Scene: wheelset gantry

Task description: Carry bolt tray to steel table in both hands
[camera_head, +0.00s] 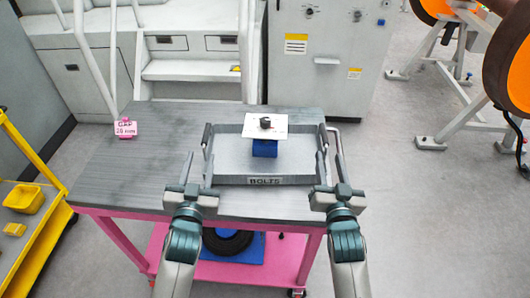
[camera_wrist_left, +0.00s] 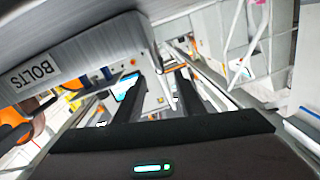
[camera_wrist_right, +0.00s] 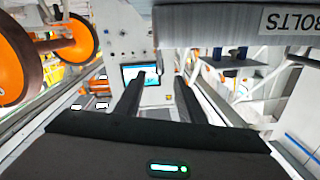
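The grey bolt tray (camera_head: 228,170), labelled BOLTS on its front wall, sits on the grey top of a pink-framed table (camera_head: 110,180). It has a bar handle on its left side (camera_head: 207,135) and one on its right. A blue block (camera_head: 265,148) with a white plate (camera_head: 266,125) and a small dark part on top is in the tray. My left gripper (camera_head: 197,168) is open by the tray's front left corner; my right gripper (camera_head: 331,166) is open by the front right corner. The tray wall shows in the left wrist view (camera_wrist_left: 90,50) and right wrist view (camera_wrist_right: 205,25). Nothing is visibly clasped.
A pink tag sign (camera_head: 125,128) stands at the table's left. A yellow cart (camera_head: 40,225) is at the far left. Grey cabinets (camera_head: 325,60) stand behind. An orange wheel on a white stand (camera_head: 455,90) is at right. Floor right of the table is clear.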

